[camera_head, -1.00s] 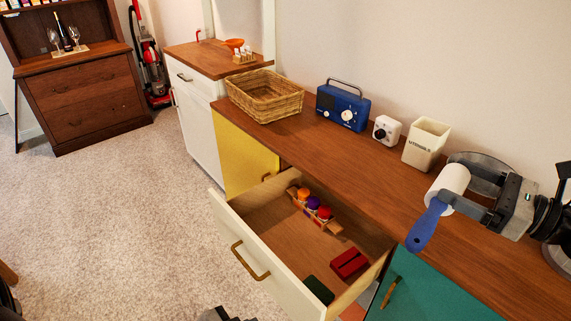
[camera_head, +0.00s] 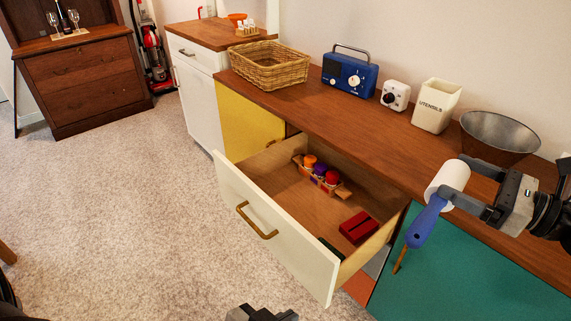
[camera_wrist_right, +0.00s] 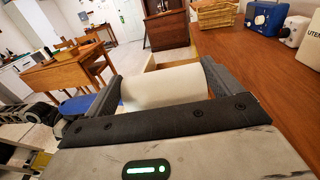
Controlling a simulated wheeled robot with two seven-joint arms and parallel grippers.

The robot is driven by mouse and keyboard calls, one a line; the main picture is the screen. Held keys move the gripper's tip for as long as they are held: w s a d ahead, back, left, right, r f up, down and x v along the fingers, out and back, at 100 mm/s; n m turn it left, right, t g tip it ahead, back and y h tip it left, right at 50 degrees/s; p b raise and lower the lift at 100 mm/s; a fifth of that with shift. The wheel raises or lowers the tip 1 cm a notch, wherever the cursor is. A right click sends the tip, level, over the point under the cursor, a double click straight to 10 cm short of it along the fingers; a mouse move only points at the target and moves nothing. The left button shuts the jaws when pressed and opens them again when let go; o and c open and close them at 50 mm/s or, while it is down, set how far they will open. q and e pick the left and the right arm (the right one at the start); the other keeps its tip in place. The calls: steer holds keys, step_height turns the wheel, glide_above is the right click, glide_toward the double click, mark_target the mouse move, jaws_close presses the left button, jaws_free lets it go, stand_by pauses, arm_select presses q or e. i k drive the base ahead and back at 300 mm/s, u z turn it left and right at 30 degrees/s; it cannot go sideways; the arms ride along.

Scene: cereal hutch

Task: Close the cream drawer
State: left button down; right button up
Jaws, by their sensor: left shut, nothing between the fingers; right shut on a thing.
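The cream drawer (camera_head: 277,225) is pulled out from under the wooden counter, its front panel towards the lower left with a brass handle (camera_head: 256,221). Inside are a rack of several colored jars (camera_head: 320,172), a red block-like item (camera_head: 358,227) and a dark green item (camera_head: 330,248), mostly hidden by the front. My left gripper (camera_head: 262,312) is at the bottom edge, partly cut off, shut and empty, apart from the drawer. My right gripper (camera_head: 462,195) is shut on a lint roller with a white roll (camera_head: 448,178) and blue handle (camera_head: 425,222); the roll fills the right wrist view (camera_wrist_right: 165,88).
On the counter (camera_head: 300,112) stand a wicker basket (camera_head: 263,66), a blue radio (camera_head: 349,74), a white timer-like cube (camera_head: 395,95), a utensils holder (camera_head: 436,106) and a metal bowl (camera_head: 500,135). A teal door (camera_head: 460,265) is right of the drawer. Carpet left of the drawer is clear.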

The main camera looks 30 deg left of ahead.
mark_target(266, 190)
steer(key=k, duration=0.85)
steer(key=u, duration=1.65)
steer(key=i, duration=1.2)
steer(key=z, duration=1.75)
